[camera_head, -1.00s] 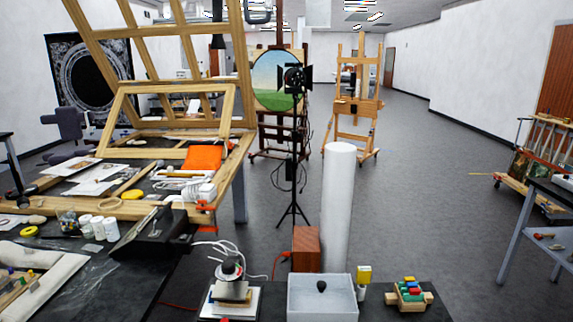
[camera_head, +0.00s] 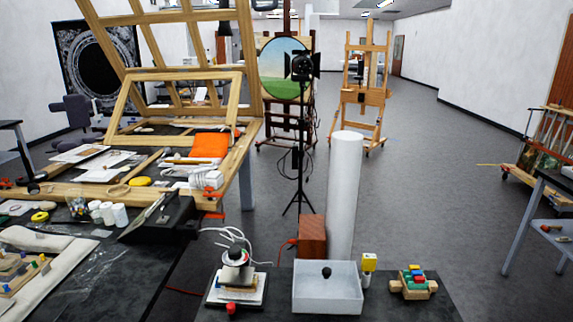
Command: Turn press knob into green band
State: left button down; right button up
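A small press-like device (camera_head: 237,280) stands on the dark bench at the bottom middle, with a white base plate, a white upper part and a dark round top (camera_head: 236,246). A red knob (camera_head: 231,307) shows at its front edge. I cannot tell for sure which part is the press knob. No green band can be made out on it at this size. Neither of my grippers is in view.
A white open box (camera_head: 327,300) with a black ball-shaped knob (camera_head: 327,272) stands right of the device. A yellow-topped item (camera_head: 369,262) and a wooden rack of coloured blocks (camera_head: 413,284) are further right. A white column (camera_head: 345,195) and brown box (camera_head: 312,235) stand behind. A cluttered table (camera_head: 75,245) is left.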

aim_at(235, 252)
jog(key=l+u, duration=0.95)
jog(key=l, duration=0.2)
